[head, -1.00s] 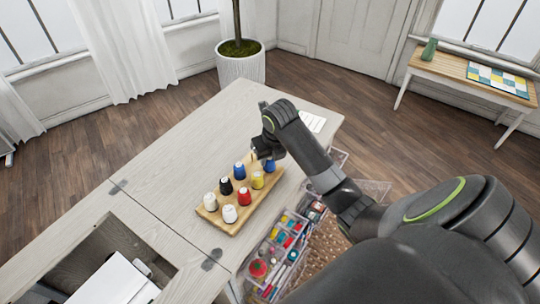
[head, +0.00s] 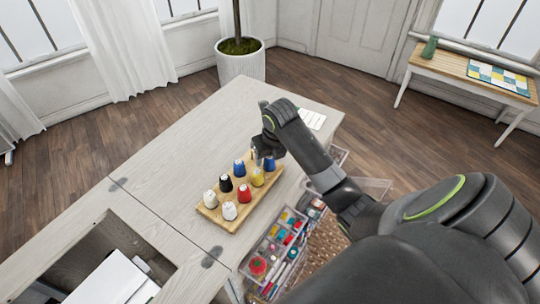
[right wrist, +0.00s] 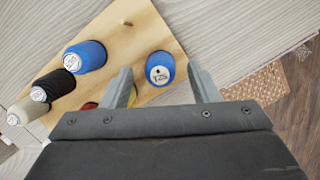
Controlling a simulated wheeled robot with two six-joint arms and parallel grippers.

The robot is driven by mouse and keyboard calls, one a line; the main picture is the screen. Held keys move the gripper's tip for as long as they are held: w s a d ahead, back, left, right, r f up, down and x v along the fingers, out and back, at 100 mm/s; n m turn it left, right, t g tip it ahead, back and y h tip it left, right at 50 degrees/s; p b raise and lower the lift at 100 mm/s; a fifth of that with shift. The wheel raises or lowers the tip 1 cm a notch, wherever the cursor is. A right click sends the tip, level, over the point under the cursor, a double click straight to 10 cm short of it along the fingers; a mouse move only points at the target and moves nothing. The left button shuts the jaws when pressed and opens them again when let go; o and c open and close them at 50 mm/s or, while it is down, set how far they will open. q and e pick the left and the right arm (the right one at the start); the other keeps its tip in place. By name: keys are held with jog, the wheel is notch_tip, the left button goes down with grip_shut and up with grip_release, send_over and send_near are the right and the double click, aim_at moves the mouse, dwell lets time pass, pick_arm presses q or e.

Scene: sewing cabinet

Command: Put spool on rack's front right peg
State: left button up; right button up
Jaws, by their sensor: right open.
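The wooden rack (head: 238,216) stands on the pale table and holds two rows of spools. A blue spool (right wrist: 159,68) sits upright at the rack's right far end, and it also shows beside my gripper in the head view (head: 269,164). Its peg is hidden beneath it. My right gripper (right wrist: 162,85) is open, with one finger on each side of this blue spool and gaps visible between. In the head view my right gripper (head: 262,157) is over the rack's far end. A bare peg (right wrist: 127,22) stands at the far left corner. My left gripper is out of view.
Close by on the rack are a yellow spool (head: 257,178), a red spool (head: 244,193), another blue spool (head: 239,168), a black spool (head: 226,184) and two white ones. Clear sewing boxes (head: 275,250) sit along the table's right side. The table left of the rack is clear.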

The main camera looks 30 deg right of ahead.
jog(key=p+v, duration=1.1)
jog(key=v, duration=0.6)
jog(key=shift+s, duration=0.1)
